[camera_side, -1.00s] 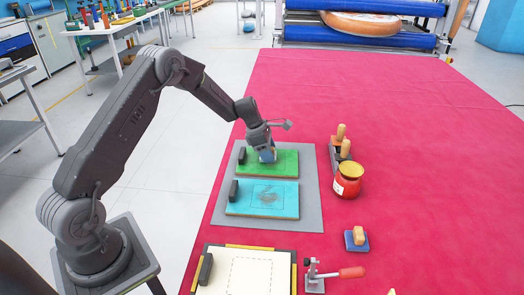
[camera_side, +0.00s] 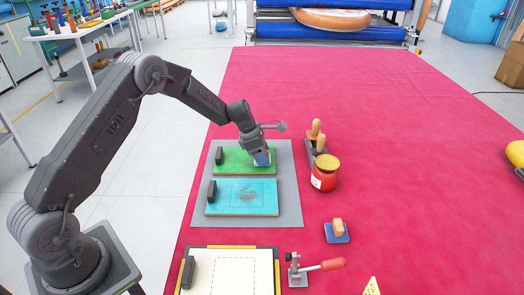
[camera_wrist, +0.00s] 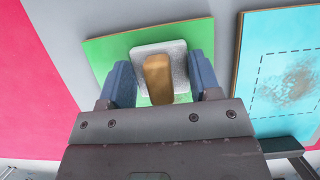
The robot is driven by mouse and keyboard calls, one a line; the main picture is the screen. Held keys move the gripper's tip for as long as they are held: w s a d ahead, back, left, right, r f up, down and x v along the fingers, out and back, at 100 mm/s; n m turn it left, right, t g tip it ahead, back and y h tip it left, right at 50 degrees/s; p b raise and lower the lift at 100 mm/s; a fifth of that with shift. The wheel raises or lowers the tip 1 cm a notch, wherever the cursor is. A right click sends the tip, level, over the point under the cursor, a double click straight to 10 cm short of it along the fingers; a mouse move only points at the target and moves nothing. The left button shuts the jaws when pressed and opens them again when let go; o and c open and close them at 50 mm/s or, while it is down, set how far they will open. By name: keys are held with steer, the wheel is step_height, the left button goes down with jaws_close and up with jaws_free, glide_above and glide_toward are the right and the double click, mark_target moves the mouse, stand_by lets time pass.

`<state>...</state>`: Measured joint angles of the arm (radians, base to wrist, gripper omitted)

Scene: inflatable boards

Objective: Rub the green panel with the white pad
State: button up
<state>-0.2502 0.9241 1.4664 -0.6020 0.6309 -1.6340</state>
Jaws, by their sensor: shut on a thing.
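The green panel (camera_side: 235,158) lies on a grey mat on the red table, behind a turquoise panel. My gripper (camera_side: 262,160) is over the right part of the green panel. In the wrist view its blue fingers (camera_wrist: 162,78) are shut on the wooden handle (camera_wrist: 158,80) of the white pad (camera_wrist: 142,52). The pad appears flat against the green panel (camera_wrist: 106,52), though the exact contact is hidden. The fingers and pad cover part of the panel, so any marks beneath are hidden.
The turquoise panel (camera_side: 235,203) has a dark smudge inside a dashed outline. A red jar (camera_side: 325,178), wooden-handled tools (camera_side: 318,140) and a blue pad (camera_side: 337,232) stand to the right. A cream panel (camera_side: 215,270) and a red-handled clamp (camera_side: 320,267) are in front.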

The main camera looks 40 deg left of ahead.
mark_target(237, 161)
steer(key=s+a, duration=0.6)
steer(key=a, duration=0.1)
steer(key=shift+s, duration=0.35)
steer(key=shift+w+d+f, duration=0.1)
steer(key=shift+w+d, duration=3.45)
steer(key=shift+d, duration=0.1)
steer(key=shift+a+r, duration=0.15)
steer(key=shift+r, duration=4)
